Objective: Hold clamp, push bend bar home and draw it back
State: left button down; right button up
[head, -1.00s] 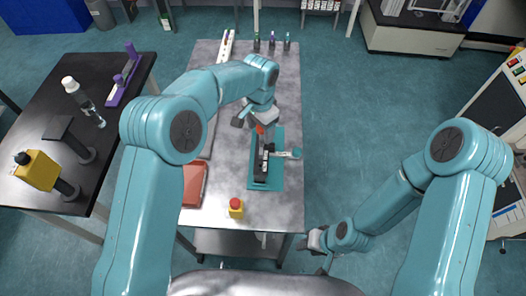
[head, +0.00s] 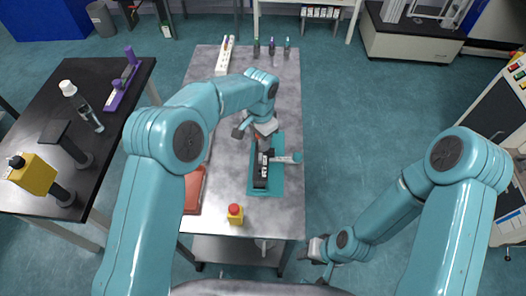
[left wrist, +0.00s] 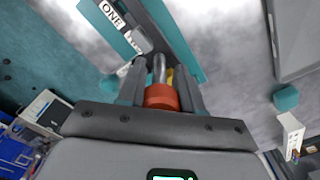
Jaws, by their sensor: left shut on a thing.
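The black clamp fixture (head: 261,172) stands on a teal base plate (head: 274,189) on the grey bench. My left gripper (head: 257,133) is over its far end. In the left wrist view my left gripper (left wrist: 161,92) has its fingers on either side of the red-orange clamp grip (left wrist: 162,97), which sits on a metal rod, and is shut on it. The bend bar (head: 284,159) sticks out to the right of the fixture and ends in a teal knob. My right gripper (head: 316,249) hangs off the bench's near right corner, away from the fixture; its jaws are too small to read.
A yellow box with a red button (head: 235,214) stands near the bench's front edge. A red tray (head: 194,190) lies left of the fixture. Small bottles (head: 271,47) stand at the far end. A dark side table (head: 110,82) is at left.

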dwell(0.9)
jog(key=shift+w+r, duration=0.1)
jog(key=shift+r, duration=0.05)
jog(key=c, duration=0.7)
jog(key=w+r+n, duration=0.1)
jog(key=n, duration=0.2)
jog(key=w+d+r+n, duration=0.1)
jog(key=r+n, duration=0.1)
jog(key=n, duration=0.2)
jog(key=w+d+r+n+t, duration=0.1)
jog(key=r+n, duration=0.1)
jog(key=n, duration=0.1)
jog(key=shift+w+d+r+n+y, duration=0.2)
jog(key=shift+w+r+n+y, duration=0.1)
jog(key=shift+n+y, duration=0.1)
grip_shut()
jog(key=w+d+m+h, duration=0.1)
jog(key=w+d, duration=0.3)
jog(key=w, duration=0.3)
jog(key=w+d+r+m+y, duration=0.1)
jog(key=w+r, duration=0.4)
jog(key=w, duration=0.3)
jog(key=w+d+r+m+t+y, duration=0.1)
jog(key=w+d+r+m+y, duration=0.1)
jog(key=w+r, duration=0.4)
jog(key=w, duration=0.3)
jog(key=shift+m+t, duration=0.3)
jog(key=shift+r, duration=0.1)
